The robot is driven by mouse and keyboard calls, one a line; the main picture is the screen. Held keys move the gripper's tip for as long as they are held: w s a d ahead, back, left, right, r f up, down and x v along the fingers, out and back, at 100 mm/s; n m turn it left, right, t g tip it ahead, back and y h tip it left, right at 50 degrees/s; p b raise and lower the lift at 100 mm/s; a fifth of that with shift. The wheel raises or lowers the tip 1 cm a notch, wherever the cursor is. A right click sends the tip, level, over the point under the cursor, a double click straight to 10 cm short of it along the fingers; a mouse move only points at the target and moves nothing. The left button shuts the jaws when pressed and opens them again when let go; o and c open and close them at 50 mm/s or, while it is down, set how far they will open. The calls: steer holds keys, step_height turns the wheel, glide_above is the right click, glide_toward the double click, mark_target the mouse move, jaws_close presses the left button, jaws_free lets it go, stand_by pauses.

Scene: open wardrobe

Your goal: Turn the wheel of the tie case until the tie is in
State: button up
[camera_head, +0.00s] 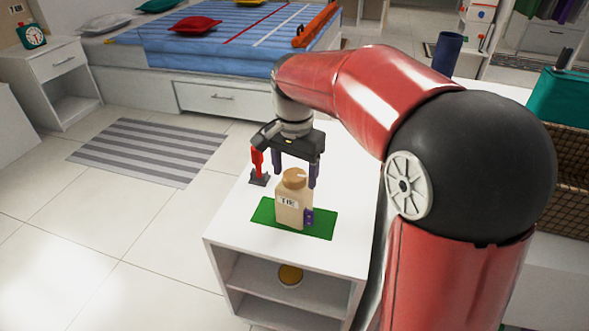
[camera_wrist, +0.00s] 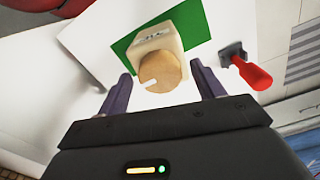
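The tie case (camera_head: 291,208) is a beige, bottle-shaped box labelled "TIE". It stands upright on a green mat (camera_head: 325,223) on the white cabinet. Its round wooden wheel (camera_head: 294,178) is on top and also shows in the wrist view (camera_wrist: 163,70), with a white mark near its rim. A small purple piece (camera_head: 308,216) sits at the case's lower right; I cannot tell if it is the tie. My gripper (camera_head: 295,180) is open, with its fingers pointing toward the case. In the wrist view, the wheel lies between the fingertips (camera_wrist: 161,74), with gaps on both sides.
A red-handled tool with a dark base (camera_head: 258,172) stands on the cabinet top (camera_head: 232,228) left of the case, close to my gripper. A bed (camera_head: 220,50) and striped rug (camera_head: 148,152) are beyond.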

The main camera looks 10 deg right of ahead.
mark_target(294, 175)
step_height(294, 175, up, 8)
steer(key=shift+f+p, duration=0.1)
steer(key=shift+p, duration=0.2)
stand_by(0.4)
